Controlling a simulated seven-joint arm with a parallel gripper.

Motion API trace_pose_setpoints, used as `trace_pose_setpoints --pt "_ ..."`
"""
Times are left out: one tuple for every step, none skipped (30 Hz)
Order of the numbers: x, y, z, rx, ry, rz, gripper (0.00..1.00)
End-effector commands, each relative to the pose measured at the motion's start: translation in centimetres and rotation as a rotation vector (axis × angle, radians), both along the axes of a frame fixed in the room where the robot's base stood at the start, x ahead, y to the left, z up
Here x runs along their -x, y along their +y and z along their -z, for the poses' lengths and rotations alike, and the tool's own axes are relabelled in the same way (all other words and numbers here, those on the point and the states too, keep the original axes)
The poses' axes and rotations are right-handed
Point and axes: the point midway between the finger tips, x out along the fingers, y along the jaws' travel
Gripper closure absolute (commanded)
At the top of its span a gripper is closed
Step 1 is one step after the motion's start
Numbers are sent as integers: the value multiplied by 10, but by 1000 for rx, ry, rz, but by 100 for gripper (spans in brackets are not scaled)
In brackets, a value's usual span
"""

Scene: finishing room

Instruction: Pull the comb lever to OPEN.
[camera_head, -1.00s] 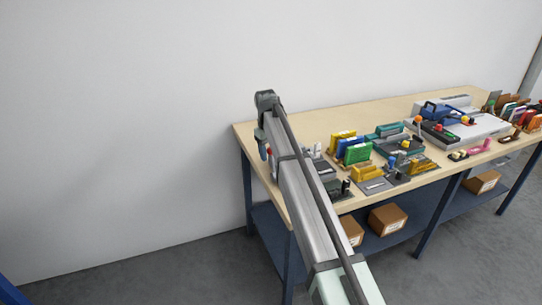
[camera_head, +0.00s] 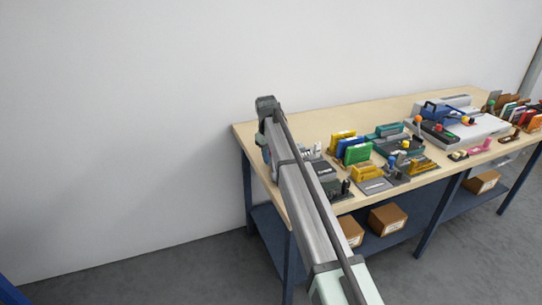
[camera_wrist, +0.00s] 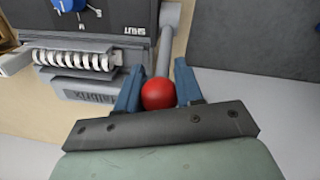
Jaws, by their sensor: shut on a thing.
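The comb lever shows in the wrist view as a grey arm (camera_wrist: 166,45) at the right side of a dark machine (camera_wrist: 100,15), ending in a red ball knob (camera_wrist: 158,94). My gripper (camera_wrist: 158,88) is shut on the red knob, one blue finger on each side of it. A white comb (camera_wrist: 75,60) lies along the machine's near edge. A white label on the machine appears upside down and seems to read SHUT. In the head view my arm hides the gripper's grip and the lever; part of the machine (camera_head: 322,168) shows beside the arm.
A blue knob (camera_wrist: 70,5) sits on the machine. A dark flat panel (camera_wrist: 255,38) lies to the right in the wrist view. In the head view, yellow and green holders (camera_head: 354,150) and other devices crowd the bench (camera_head: 250,128); its far left top is clear.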

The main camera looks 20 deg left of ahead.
Motion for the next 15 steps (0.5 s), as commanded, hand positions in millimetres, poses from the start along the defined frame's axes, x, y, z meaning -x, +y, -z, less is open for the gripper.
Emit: trace_pose_setpoints --pt "0 0 0 0 0 0 83" --pt "0 0 0 -1 1 0 86" --pt "0 0 0 -1 1 0 89" --pt "0 0 0 -1 1 0 92" --pt "0 0 0 -1 1 0 95" --pt "0 0 0 -1 1 0 99" --pt "0 0 0 -1 1 0 100" --pt "0 0 0 -1 1 0 100" --pt "0 0 0 -1 1 0 100" --pt "0 0 0 -1 1 0 100" --pt "0 0 0 -1 1 0 100" --pt "0 0 0 -1 1 0 100" --pt "0 0 0 -1 1 0 100" --pt "1 0 0 -1 1 0 100" --pt "1 0 0 -2 0 0 100"
